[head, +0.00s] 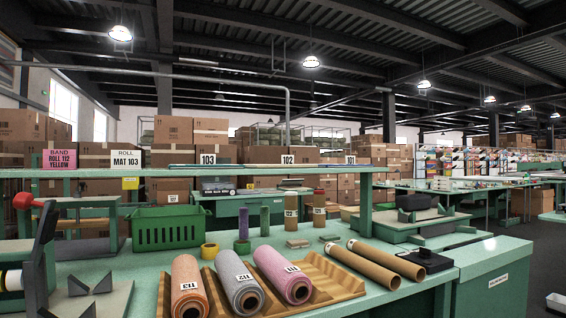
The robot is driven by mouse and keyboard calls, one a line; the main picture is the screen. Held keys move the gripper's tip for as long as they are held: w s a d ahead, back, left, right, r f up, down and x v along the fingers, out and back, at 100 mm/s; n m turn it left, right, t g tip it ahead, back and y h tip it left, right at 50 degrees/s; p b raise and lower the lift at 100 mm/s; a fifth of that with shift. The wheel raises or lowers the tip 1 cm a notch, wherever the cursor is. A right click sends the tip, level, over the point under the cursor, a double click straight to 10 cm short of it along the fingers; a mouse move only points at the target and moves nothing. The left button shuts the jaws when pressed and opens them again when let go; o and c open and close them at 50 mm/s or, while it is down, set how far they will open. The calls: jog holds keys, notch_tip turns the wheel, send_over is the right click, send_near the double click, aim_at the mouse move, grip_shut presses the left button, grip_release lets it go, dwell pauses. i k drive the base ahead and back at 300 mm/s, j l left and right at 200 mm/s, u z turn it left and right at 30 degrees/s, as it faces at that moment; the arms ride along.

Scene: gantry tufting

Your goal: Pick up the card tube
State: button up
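Two brown card tubes lie side by side on the green bench, right of the wooden cradle: a left tube (358,266) and a right tube (386,260). Both slant from back left to front right, with their hollow near ends showing. I cannot tell from the picture which one the task means. Two shorter brown tubes stand upright farther back, one labelled (291,213) and one beside it (319,208). My gripper is not in view.
A wooden cradle (330,290) holds an orange roll (187,282), a grey roll (236,277) and a pink roll (280,270). A black device (425,261) sits close right of the tubes. A green basket (168,228) stands at the back left, under a raised shelf (230,173).

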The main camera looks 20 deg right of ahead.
aim_at(391, 281)
jog(key=i+z, duration=0.15)
jog(key=z, duration=0.2)
jog(key=i+j+z, duration=0.15)
jog(key=z, duration=0.15)
jog(key=i+j+z, duration=0.15)
jog(key=z, duration=0.2)
